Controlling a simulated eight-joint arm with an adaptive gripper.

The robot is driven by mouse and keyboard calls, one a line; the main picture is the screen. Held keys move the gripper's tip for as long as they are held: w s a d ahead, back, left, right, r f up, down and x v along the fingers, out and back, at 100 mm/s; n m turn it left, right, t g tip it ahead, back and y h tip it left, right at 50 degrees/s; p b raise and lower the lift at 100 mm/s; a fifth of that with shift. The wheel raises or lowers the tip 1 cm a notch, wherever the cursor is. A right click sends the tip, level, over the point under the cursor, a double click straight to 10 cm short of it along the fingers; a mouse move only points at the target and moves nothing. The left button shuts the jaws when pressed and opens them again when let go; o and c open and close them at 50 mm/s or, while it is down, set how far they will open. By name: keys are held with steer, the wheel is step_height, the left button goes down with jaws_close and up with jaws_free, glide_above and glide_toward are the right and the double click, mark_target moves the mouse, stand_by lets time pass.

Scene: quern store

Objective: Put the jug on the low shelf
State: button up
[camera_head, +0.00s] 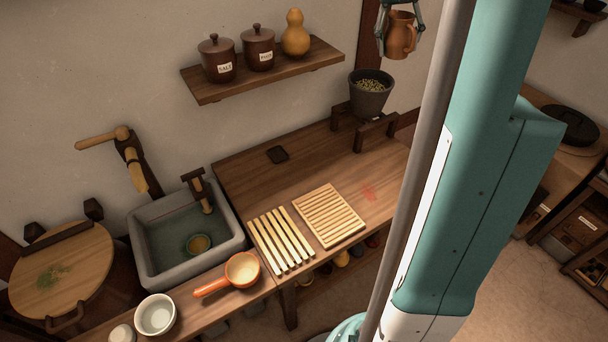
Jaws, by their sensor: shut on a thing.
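The jug (402,43) is brown with a handle and is at the top of the view, right of the dark wall post. My gripper (399,27) is shut on it from above, with its grey-green fingers at the jug's sides. The jug appears roughly upright and off any surface. A wooden wall shelf (209,96) at upper left bears two dark lidded jars and a gourd; its right end is bare. Another shelf (317,291), under the counter, is partly hidden and holds several small items. I cannot tell which is the low shelf.
A dark pot of pale bits (370,93) stands near the wall shelf's right end. The counter (318,162) bears a slatted rack (329,215). A stone sink (155,277), orange pan (241,269) and pale bowl (156,314) are at lower left. My teal column blocks the right-centre.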

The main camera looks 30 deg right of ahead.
steer(key=s+a+f+n, duration=0.1)
steer(key=s+a+f, duration=0.3)
steer(key=a+f, duration=0.8)
steer(key=s+a+f+n, duration=0.1)
steer(key=s+a+f, duration=0.2)
steer(key=a+f, duration=1)
steer(key=s+a+f, duration=0.7)
steer(key=s+a, duration=0.1)
steer(key=shift+a+n+t, duration=0.25)
steer(key=shift+n+t, duration=0.15)
steer(key=shift+f, duration=0.2)
steer(key=b, duration=0.1)
glide_above(330, 212)
steer(key=shift+w+a+f, duration=0.1)
steer(key=shift+f, duration=1.3)
steer(key=shift+a+f, duration=0.1)
steer(key=shift+f, duration=1.3)
steer(key=shift+f+b, duration=0.85)
steer(key=shift+f, duration=1.25)
steer(key=shift+f, duration=0.1)
